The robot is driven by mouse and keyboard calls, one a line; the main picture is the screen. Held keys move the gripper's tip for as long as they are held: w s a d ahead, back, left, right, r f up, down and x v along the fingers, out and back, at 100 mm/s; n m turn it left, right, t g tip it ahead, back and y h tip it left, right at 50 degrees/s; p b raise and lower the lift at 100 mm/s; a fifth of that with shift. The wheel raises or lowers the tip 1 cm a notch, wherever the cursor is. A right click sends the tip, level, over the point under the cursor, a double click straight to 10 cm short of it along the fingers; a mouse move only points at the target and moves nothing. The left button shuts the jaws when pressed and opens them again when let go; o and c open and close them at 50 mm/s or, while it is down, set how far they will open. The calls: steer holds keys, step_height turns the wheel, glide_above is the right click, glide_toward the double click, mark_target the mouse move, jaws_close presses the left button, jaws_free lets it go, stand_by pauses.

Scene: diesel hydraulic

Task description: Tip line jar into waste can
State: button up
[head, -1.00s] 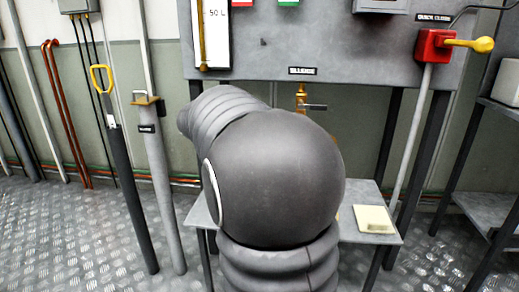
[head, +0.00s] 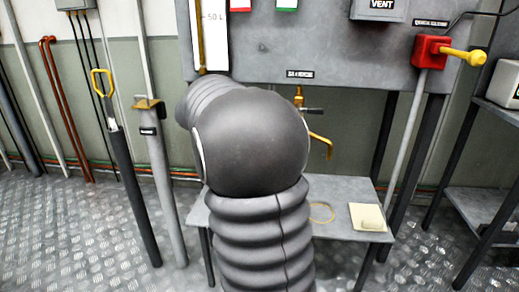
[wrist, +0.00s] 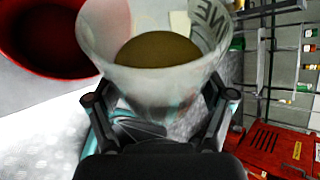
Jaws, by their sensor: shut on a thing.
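The line jar (wrist: 105,75), translucent with dark lettering on its wall, is in my gripper (wrist: 162,100) in the wrist view. The gripper's two fingers are closed on its sides. Brownish liquid (wrist: 158,48) shows inside the jar. A round red can (wrist: 85,68) with a dark inside, which looks like the waste can, is at the upper left of the wrist view, beside and beyond the jar. I cannot tell the gap between them. In the head view my arm hides the gripper, and neither jar nor can shows.
A grey bench (head: 340,228) carries a cream pad (head: 367,217) and a thin ring (head: 321,212). A brass tap (head: 320,138) sticks out above it. A red box with a yellow handle (head: 432,50) is on the panel. A red unit (wrist: 280,150) is at lower right in the wrist view.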

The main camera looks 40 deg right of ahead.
steer(key=shift+r+g+p, duration=0.3)
steer(key=shift+p, duration=0.45)
steer(key=shift+r+n+p, duration=0.1)
steer(key=shift+n+p, duration=0.2)
steer(key=shift+p, duration=0.9)
steer(key=shift+g, duration=0.3)
steer(key=shift+r+g+p, duration=0.2)
steer(key=shift+g+p, duration=0.1)
steer(key=shift+p, duration=0.45)
steer(key=shift+w+r+n+g+y, duration=0.15)
steer(key=shift+r+n+g+y, duration=0.2)
steer(key=shift+n+g, duration=0.3)
steer(key=shift+w+d+r+n+g+y, duration=0.2)
steer(key=shift+w+r+n+g, duration=0.1)
steer(key=shift+r+n+g, duration=0.45)
steer(key=shift+w+d+r+n+g+y, duration=0.15)
steer(key=shift+w+r+n+g, duration=0.1)
steer(key=shift+r+n+g, duration=0.5)
steer(key=shift+a+f+m, duration=0.1)
steer(key=shift+f+m, duration=0.1)
steer(key=shift+m, duration=0.05)
